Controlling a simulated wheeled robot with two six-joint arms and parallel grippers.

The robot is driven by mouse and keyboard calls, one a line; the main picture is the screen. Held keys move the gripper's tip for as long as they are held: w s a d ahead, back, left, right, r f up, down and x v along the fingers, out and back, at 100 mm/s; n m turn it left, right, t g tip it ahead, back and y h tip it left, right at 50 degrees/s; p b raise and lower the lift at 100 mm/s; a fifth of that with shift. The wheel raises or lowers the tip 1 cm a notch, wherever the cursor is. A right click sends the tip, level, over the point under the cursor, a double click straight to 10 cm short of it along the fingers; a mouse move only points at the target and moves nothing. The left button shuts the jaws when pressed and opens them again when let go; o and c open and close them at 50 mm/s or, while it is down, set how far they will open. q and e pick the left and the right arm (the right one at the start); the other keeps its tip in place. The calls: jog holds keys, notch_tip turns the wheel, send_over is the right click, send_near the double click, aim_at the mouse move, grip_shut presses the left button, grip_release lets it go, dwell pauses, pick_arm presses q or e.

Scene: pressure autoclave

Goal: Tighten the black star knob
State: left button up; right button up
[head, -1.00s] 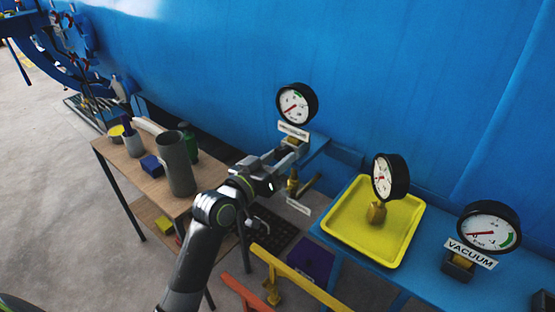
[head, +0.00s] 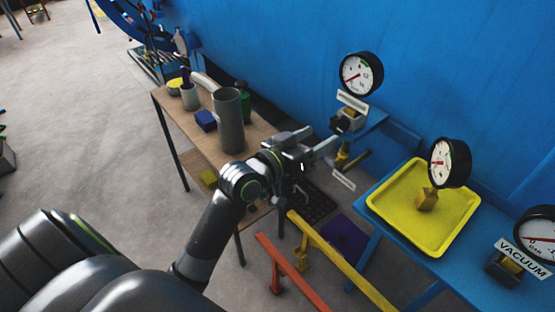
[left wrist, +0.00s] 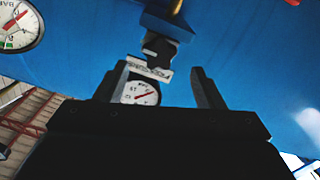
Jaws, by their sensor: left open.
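The black star knob (head: 341,124) sits below the label of the upright gauge (head: 360,74), on the small valve fitting at the blue wall. My left gripper (head: 321,142) is open and empty, just to the left of the knob and a little below it, apparently apart from it. In the left wrist view the dark knob (left wrist: 158,47) shows beyond the gap between the two spread fingers (left wrist: 157,82), with the gauge label and dial near it. The knob's exact outline is too small to read. My right gripper is not in view.
A yellow tray (head: 385,208) with another gauge (head: 450,162) stands on the blue shelf to the right. A brass fitting with a yellow handle (head: 343,155) lies close under the gripper. A wooden table (head: 180,118) with a grey cylinder (head: 228,120) is to the left. Yellow and orange rails (head: 330,255) stand in front.

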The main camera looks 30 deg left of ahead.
pick_arm(q)
jog(key=v, duration=1.2)
jog(key=w+a+f+n+g+y, duration=0.1)
jog(key=w+a+f+g+y, duration=0.2)
jog(key=f, duration=0.8)
jog(key=w+a+f+n+y, duration=0.15)
jog(key=a+f, duration=0.35)
jog(key=f, duration=0.5)
jog(key=s+a+f+g+y, duration=0.15)
jog(key=s+f, duration=0.25)
jog(key=f, duration=0.6)
jog(key=s+a+f+g+y, duration=0.1)
jog(key=s+a+f+g, duration=0.2)
jog(key=f, duration=0.6)
jog(key=s+d+f+g, duration=0.1)
jog(key=s+f+g, duration=0.4)
jog(key=s+f, duration=1.05)
jog(key=s+d+f+g, duration=0.1)
jog(key=s+f, duration=0.3)
jog(key=s, duration=0.4)
jog(key=s+d+f+m+g, duration=0.1)
jog(key=s+d+f+g, duration=0.1)
jog(key=s, duration=0.6)
jog(key=shift+d+f, duration=0.85)
jog(key=shift+d, duration=0.1)
